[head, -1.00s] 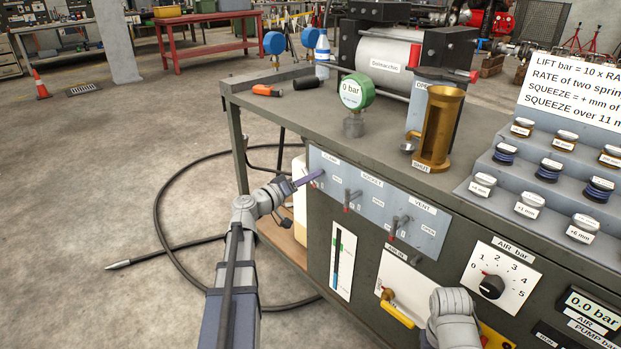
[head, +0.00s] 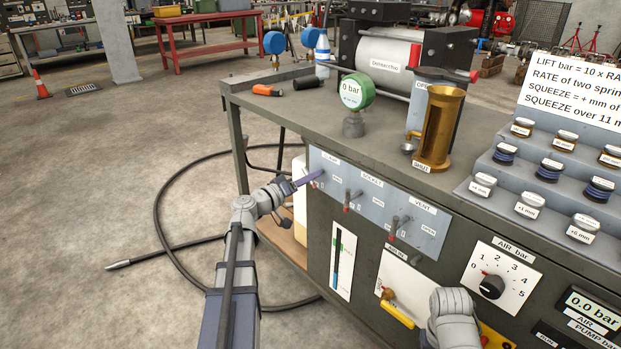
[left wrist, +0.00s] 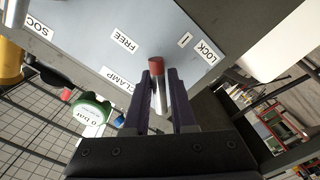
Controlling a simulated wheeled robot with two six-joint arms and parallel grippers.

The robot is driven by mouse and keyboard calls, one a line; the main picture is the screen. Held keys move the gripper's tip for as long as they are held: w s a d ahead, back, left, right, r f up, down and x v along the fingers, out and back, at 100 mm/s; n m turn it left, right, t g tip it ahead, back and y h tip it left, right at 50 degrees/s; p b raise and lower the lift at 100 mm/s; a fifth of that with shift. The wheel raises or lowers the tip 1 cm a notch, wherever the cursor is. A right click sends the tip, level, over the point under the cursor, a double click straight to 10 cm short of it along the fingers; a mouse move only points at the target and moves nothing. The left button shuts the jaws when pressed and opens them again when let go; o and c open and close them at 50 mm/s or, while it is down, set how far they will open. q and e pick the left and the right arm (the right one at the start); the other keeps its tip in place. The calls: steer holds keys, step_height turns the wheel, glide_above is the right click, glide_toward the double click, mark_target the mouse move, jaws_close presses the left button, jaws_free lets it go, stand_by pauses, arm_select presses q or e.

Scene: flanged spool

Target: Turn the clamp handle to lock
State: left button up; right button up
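The clamp handle (left wrist: 159,85), a silver rod with a red end, shows in the left wrist view in front of the grey panel (left wrist: 100,25) with CLAMP, FREE and LOCK labels. Its red end lies between the FREE label (left wrist: 124,42) and the LOCK label (left wrist: 207,52). My left gripper (left wrist: 163,82) has its two purple fingers on either side of the rod, with a narrow gap visible on the right side; it looks open around it. In the head view the left gripper (head: 310,179) is at the panel's left end and largely hides the handle. My right gripper is out of view.
Similar SOCKET (head: 351,198) and VENT (head: 399,227) levers sit to the right on the same panel. A green gauge (head: 356,91) reading 0 bar and a brass cylinder (head: 439,128) stand on the bench above. A black hose (head: 158,210) loops over the open floor at left.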

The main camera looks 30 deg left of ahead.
arm_select(q)
steer(key=o, duration=0.4)
steer(key=shift+v, duration=3.9)
steer(key=shift+c, duration=0.2)
